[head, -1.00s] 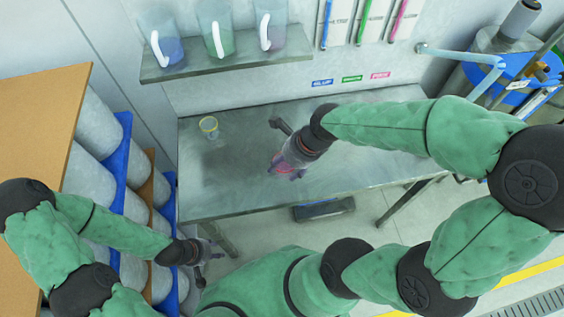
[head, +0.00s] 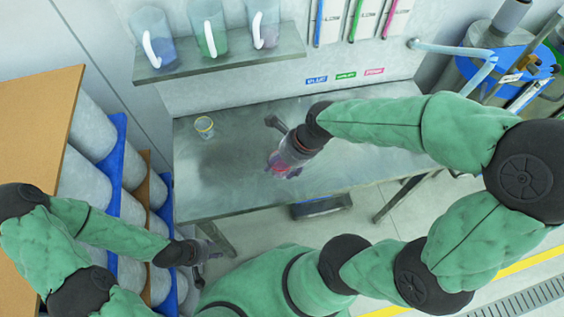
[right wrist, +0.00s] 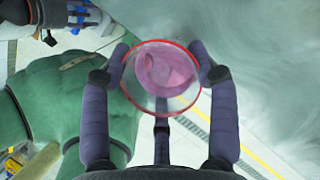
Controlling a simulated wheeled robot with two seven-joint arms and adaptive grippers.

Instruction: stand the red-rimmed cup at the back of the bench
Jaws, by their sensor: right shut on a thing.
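The red-rimmed cup (right wrist: 161,80) is clear, with pink contents. In the right wrist view it sits between the fingers of my right gripper (right wrist: 161,77), which is shut on it. In the head view the right gripper (head: 281,168) is over the middle of the bench (head: 235,185), partly covering the cup. I cannot tell whether the cup touches the bench top. My left gripper (head: 208,252) is low at the left, off the front of the bench and apart from everything on it; its fingers are too small to read.
A yellow-rimmed cup (head: 204,126) stands at the bench's back left. Above the back, a wall shelf (head: 220,58) holds several jugs. The back of the bench between the yellow-rimmed cup and my right arm is clear. A rack with drums (head: 92,138) stands at left.

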